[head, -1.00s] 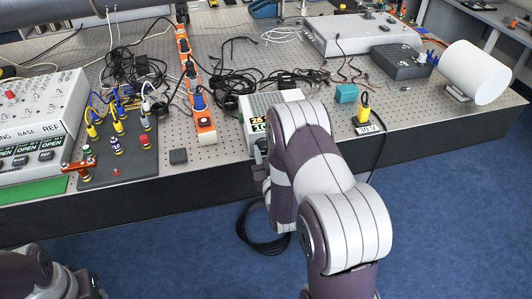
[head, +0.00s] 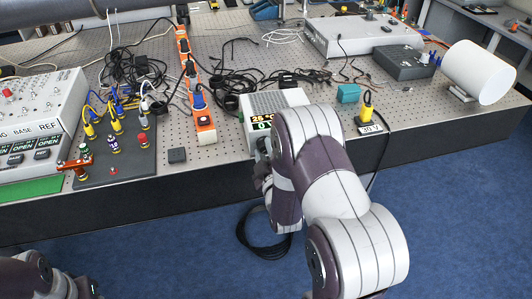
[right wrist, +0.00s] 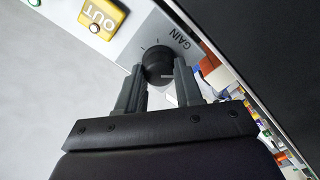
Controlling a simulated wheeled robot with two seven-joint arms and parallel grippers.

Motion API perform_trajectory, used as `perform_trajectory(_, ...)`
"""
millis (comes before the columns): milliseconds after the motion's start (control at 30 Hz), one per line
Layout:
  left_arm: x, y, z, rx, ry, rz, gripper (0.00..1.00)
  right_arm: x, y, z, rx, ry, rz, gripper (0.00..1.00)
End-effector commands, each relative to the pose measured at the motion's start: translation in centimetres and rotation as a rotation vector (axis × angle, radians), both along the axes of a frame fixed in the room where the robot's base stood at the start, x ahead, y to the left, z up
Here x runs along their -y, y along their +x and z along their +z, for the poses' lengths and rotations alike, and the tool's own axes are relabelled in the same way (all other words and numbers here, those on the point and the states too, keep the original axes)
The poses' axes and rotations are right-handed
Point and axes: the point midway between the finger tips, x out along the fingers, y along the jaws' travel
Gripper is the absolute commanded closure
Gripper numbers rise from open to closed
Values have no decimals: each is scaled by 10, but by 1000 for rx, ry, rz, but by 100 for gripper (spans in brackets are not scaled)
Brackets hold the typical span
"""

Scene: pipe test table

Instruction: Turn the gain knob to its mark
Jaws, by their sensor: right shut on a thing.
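The gain knob (right wrist: 157,62) is black and round, on a pale panel under the word GAIN in the right wrist view. Small tick marks sit on the panel beside it. A short pale line shows near the knob's edge between the fingers; I cannot tell if it is the pointer. My right gripper (right wrist: 160,76) is shut on the knob, one finger on each side. In the head view the instrument box (head: 283,98) with a lit display stands at the table's front edge, its face partly hidden by my right arm. My left gripper is out of view.
A yellow OUT label (right wrist: 101,14) is on the same panel. On the table (head: 222,150), an orange power strip (head: 204,120) lies left of the box, with black cables behind. A teal block (head: 348,93) and a yellow-plugged part (head: 367,112) stand to the right.

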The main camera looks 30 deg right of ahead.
Motion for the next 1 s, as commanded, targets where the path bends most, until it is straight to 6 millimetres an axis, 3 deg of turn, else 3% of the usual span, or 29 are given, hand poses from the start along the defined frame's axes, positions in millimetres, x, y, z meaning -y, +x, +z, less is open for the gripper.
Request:
perform_trajectory(767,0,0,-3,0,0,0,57,1,1,2,-22,-95,-3,95)
perform_trajectory(800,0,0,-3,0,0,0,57,1,1,2,-22,-95,-2,58)
perform_trajectory(867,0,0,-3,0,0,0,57,1,1,2,-23,-93,-2,39)
perform_trajectory(1000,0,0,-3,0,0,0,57,0,1,1,-24,-93,-2,39)
